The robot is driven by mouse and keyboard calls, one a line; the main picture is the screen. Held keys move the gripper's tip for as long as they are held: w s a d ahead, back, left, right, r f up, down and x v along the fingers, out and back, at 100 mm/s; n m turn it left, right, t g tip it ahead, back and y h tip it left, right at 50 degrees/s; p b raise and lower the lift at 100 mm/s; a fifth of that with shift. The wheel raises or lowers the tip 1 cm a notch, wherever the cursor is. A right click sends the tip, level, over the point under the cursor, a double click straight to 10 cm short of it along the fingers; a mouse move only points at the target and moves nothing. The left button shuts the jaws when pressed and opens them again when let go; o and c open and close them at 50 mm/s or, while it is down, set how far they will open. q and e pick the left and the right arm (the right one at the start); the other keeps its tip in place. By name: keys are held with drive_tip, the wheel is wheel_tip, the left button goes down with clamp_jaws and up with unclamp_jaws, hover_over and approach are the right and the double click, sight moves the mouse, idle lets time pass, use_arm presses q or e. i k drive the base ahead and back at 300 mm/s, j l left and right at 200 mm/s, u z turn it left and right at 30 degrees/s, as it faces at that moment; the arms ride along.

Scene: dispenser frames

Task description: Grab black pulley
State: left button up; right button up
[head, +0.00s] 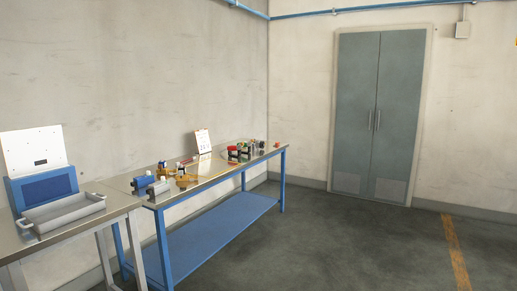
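A blue-framed workbench (222,172) with a metal top stands along the left wall. A cluster of small parts (240,152) sits near its far end, in black, red, green and other colours. Some of these parts are dark, but they are too small to tell whether one is a black pulley. Neither of my grippers is in view.
A grey tray (65,212) and a blue box with a white panel (42,187) stand on a nearer table (115,207) at left. Grey-blue boxes (158,188) sit on the bench's near end. Open floor (340,240) lies to the right, before closed double doors (377,115).

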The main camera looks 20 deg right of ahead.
sight(260, 145)
drive_tip(key=i+l+z, duration=0.55)
drive_tip(key=i, duration=0.35)
drive_tip(key=i+l+z, duration=0.3)
drive_tip(key=i, duration=0.2)
drive_tip(key=i+z, duration=0.3)
drive_tip(key=i, duration=0.15)
drive_tip(key=i+j, duration=0.1)
drive_tip(key=i, duration=2.45)
drive_tip(key=i+u, duration=0.1)
drive_tip(key=i, duration=0.65)
drive_tip(key=i+l+u, duration=0.1)
drive_tip(key=i, duration=0.65)
drive_tip(key=l, duration=0.1)
